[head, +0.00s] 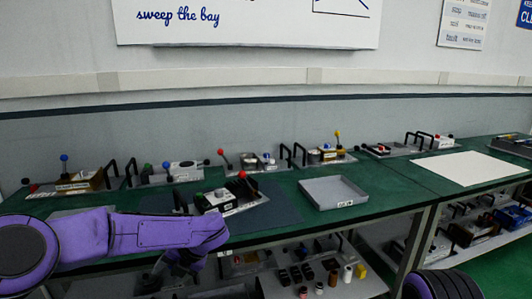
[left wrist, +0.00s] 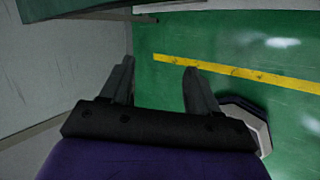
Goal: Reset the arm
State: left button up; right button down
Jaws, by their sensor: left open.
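My left arm (head: 140,232) is purple and reaches in from the left across the front edge of the green workbench in the head view. Its gripper (head: 165,276) hangs down in front of the bench, partly hidden by the arm. In the left wrist view the two dark fingers (left wrist: 157,88) are spread apart with nothing between them. Beyond them lies green floor with a yellow line (left wrist: 230,70). My right gripper is not in either view.
The bench (head: 385,196) holds a grey tray (head: 333,192), a device with a red knob (head: 228,199) on a dark mat (head: 283,209), and several lever devices along the back. A shelf (head: 335,287) with small cylinders is below. A white sheet (head: 470,166) lies at right.

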pick_arm(q)
jog(key=s+a+f+m+t+y, duration=0.1)
jog(key=s+a+f+m+t, duration=0.15)
jog(key=s+f+m, duration=0.4)
jog(key=s+a+f+m+t+y, duration=0.1)
jog(key=s+a+f+m+t, duration=0.15)
jog(key=f+m, duration=0.75)
jog(key=s+f+m+g+h, duration=0.1)
jog(key=s+f+m+h, duration=0.1)
jog(key=s, duration=0.7)
jog(key=s+f+m+g+h, duration=0.1)
jog(key=s+f+m+h, duration=0.1)
jog(key=s+f+m, duration=0.3)
jog(key=s+f+m+h, duration=0.2)
jog(key=s+f+m, duration=0.2)
jog(key=s, duration=0.9)
jog(key=shift+s+a+m+g, duration=0.15)
jog(key=shift+a+m+g, duration=0.2)
jog(key=shift+m, duration=0.8)
jog(key=shift+c, duration=0.2)
